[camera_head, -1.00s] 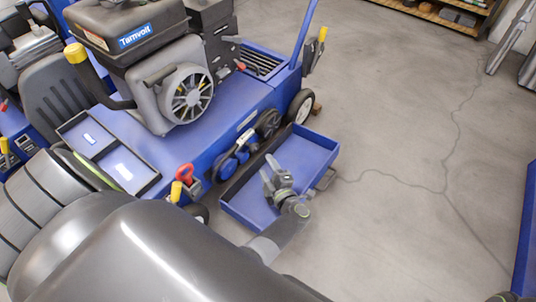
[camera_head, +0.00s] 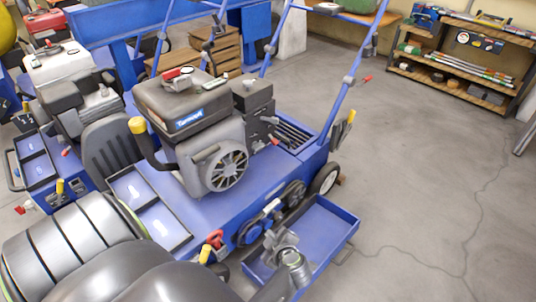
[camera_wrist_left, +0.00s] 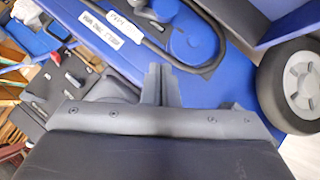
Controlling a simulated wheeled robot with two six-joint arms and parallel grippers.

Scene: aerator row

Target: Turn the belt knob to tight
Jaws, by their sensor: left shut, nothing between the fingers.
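The blue engine machine (camera_head: 215,232) has a round blue knob (camera_head: 250,234) low on its near side, small in the head view. The left wrist view shows a large blue disc (camera_wrist_left: 192,42), probably this knob, beside a black belt loop (camera_wrist_left: 183,66) and white labels (camera_wrist_left: 112,31) that I cannot read surely. My left gripper (camera_head: 280,240) is shut and empty, over the near-left part of the blue tray (camera_head: 327,214). In the left wrist view its fingers (camera_wrist_left: 157,80) end below and left of the disc, apart from it in the picture. My right gripper is out of view.
A black pulley (camera_head: 293,194), a wheel (camera_head: 326,179) and a red-handled lever (camera_head: 214,240) lie along the machine's near side. My left arm covers the lower left. Open concrete floor (camera_head: 425,170) lies right, with a shelf (camera_head: 460,60) behind.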

